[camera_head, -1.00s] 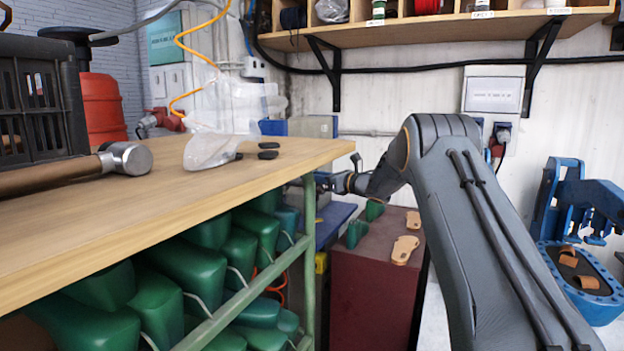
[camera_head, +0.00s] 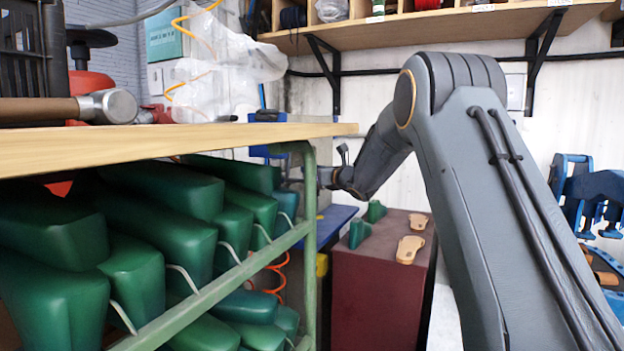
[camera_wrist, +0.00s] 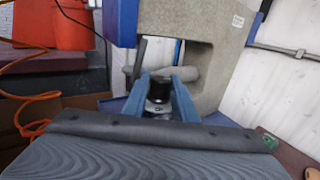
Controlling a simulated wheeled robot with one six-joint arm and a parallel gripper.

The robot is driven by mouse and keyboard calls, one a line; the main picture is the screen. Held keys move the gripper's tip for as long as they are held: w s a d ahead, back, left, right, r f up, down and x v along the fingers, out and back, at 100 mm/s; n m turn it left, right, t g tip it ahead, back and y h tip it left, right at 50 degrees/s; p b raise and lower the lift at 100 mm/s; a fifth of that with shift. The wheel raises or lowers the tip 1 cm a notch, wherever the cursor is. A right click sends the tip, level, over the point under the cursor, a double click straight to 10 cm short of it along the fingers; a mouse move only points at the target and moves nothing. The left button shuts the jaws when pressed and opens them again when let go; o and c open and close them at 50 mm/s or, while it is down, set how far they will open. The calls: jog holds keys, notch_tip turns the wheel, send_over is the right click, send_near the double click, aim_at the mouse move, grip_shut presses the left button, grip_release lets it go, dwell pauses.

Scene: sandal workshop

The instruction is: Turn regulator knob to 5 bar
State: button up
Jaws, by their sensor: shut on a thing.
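In the wrist view, my gripper (camera_wrist: 160,98) has its two blue fingers on either side of a black round knob (camera_wrist: 160,87). The knob sits above a pale metal part and looks like the regulator knob. The fingers are shut on it. In the head view, my gripper is largely hidden behind the green bench leg; the wrist (camera_head: 345,177) shows just right of that leg. No pressure gauge or scale can be read in either view.
A wooden bench top (camera_head: 200,138) on a green frame (camera_head: 309,250) stands left of my arm, with green shoe lasts (camera_head: 170,190) below. A maroon cabinet (camera_head: 380,295) stands beneath my wrist. A grey machine body (camera_wrist: 222,50) stands behind the knob.

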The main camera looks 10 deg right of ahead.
jog(key=shift+f+m+t+h+b, duration=0.2)
jog(key=shift+m+h+b, duration=0.75)
jog(key=shift+b, duration=3.55)
jog(key=shift+m+t+h+b, duration=0.5)
jog(key=shift+h+b, duration=0.85)
jog(key=shift+b, duration=3.1)
jog(key=m+h+b, duration=0.1)
jog(key=b, duration=0.5)
jog(key=shift+r, duration=0.1)
jog(key=shift+r+b, duration=0.2)
jog(key=shift+b, duration=0.45)
jog(key=o, duration=1)
jog(key=shift+o, duration=0.2)
jog(key=shift+f, duration=0.1)
jog(key=s+b, duration=0.1)
jog(key=s, duration=0.6)
jog(key=shift+s, duration=0.4)
jog(key=shift+d, duration=0.1)
